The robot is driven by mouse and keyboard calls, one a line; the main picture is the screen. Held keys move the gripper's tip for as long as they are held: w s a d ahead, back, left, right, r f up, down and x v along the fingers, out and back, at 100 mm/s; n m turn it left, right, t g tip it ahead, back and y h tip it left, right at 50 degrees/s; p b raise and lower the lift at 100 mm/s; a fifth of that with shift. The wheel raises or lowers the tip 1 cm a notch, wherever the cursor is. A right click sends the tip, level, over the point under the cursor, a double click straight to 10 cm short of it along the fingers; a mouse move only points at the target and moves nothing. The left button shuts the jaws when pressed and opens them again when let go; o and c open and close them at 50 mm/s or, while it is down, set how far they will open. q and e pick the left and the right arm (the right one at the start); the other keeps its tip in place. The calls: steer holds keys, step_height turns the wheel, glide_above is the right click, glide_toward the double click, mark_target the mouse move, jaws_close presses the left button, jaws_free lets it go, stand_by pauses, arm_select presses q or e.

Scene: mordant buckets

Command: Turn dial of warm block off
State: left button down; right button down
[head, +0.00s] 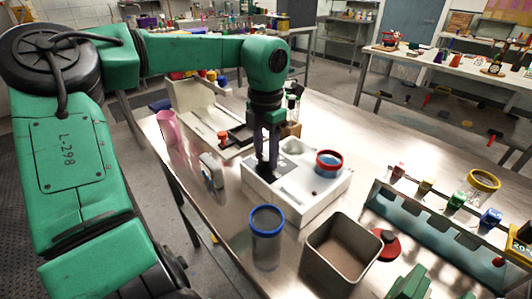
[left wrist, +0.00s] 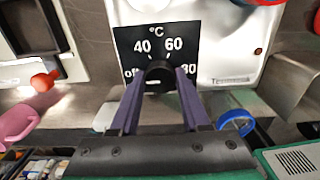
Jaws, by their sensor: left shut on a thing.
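The warm block (head: 318,199) is a white box on the steel table, in the middle of the head view. Its black dial (left wrist: 160,72) shows in the left wrist view, on a black scale plate (left wrist: 185,48) marked °C with 40, 60 and 80, and an "off" mark partly covered. My left gripper (head: 266,168) points down over the block's left part. In the left wrist view its two purple fingers (left wrist: 160,85) are shut on the dial, one on each side. I cannot tell which mark the dial points to. My right gripper is not in view.
A red-rimmed blue cup (head: 329,164) sits on the block's right part. In front stand a blue-rimmed jar (head: 267,240) and a square metal bucket (head: 342,255). A pink cup (head: 170,128) stands left. A rack with coloured bottles (head: 430,220) is at right.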

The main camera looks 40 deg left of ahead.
mark_target(266, 156)
arm_select(q)
steer(key=shift+r, duration=0.15)
steer(key=shift+c, duration=1.9)
jaws_free()
step_height(266, 156, up, 14)
steer(key=p, duration=0.1)
steer(key=shift+r, duration=0.2)
